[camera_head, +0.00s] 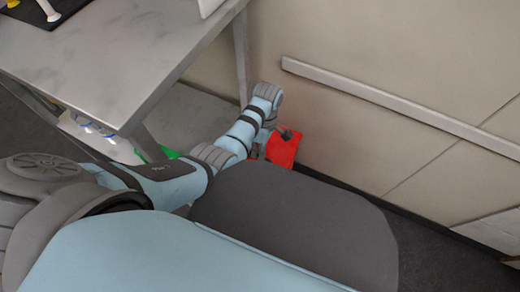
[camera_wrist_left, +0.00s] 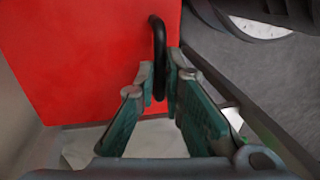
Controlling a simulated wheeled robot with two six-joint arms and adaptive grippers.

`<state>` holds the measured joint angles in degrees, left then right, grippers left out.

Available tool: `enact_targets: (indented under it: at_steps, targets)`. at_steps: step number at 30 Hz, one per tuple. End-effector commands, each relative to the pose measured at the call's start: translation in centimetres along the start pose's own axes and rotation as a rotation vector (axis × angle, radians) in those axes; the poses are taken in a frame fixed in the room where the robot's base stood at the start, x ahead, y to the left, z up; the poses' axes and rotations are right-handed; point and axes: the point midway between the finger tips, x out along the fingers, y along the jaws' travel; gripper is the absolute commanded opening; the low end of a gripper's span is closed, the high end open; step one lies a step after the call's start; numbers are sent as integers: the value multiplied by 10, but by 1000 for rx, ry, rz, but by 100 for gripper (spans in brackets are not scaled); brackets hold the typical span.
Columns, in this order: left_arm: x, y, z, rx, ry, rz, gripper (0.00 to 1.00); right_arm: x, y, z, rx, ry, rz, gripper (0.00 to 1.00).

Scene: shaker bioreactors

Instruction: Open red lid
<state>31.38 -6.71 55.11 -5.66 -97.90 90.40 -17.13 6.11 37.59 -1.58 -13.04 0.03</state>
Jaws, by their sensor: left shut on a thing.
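The red lid (camera_head: 285,149) is low down near the wall in the head view, partly hidden by my left wrist. In the left wrist view the red lid (camera_wrist_left: 85,65) fills the upper left as a flat panel. A black bar handle (camera_wrist_left: 158,35) stands on it. My left gripper (camera_wrist_left: 161,85) has its two green-padded fingers closed around the lower part of this handle. A pale surface shows below the lid's lower edge. I cannot tell how far the lid is tilted. My right gripper is not seen.
A grey table (camera_head: 120,60) stands at the upper left, its leg close to my left arm. A rail (camera_head: 400,107) runs along the wall at right. A green item (camera_head: 153,152) lies under the table. Dark floor (camera_head: 450,262) is clear at lower right.

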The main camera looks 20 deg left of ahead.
Motion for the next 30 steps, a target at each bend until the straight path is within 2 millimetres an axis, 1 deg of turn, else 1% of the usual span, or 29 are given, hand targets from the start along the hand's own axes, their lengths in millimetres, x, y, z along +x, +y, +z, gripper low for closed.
enact_targets:
  at_steps: [5, 8, 13, 19, 24, 30]
  targets:
    - [-4, 0, 0, 0, 0, -2, 0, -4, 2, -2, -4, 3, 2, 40]
    - [-11, 2, 0, 0, 0, -1, 0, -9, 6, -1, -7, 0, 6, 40]
    - [-28, 7, 0, 1, 0, 3, 0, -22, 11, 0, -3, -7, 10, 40]
    - [-52, 20, 1, 2, 0, 9, 0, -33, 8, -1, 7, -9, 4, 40]
    - [-68, 33, 2, 3, 0, 12, 0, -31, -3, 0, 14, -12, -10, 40]
    - [-82, 47, 3, 4, -1, 12, 0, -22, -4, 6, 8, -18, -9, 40]
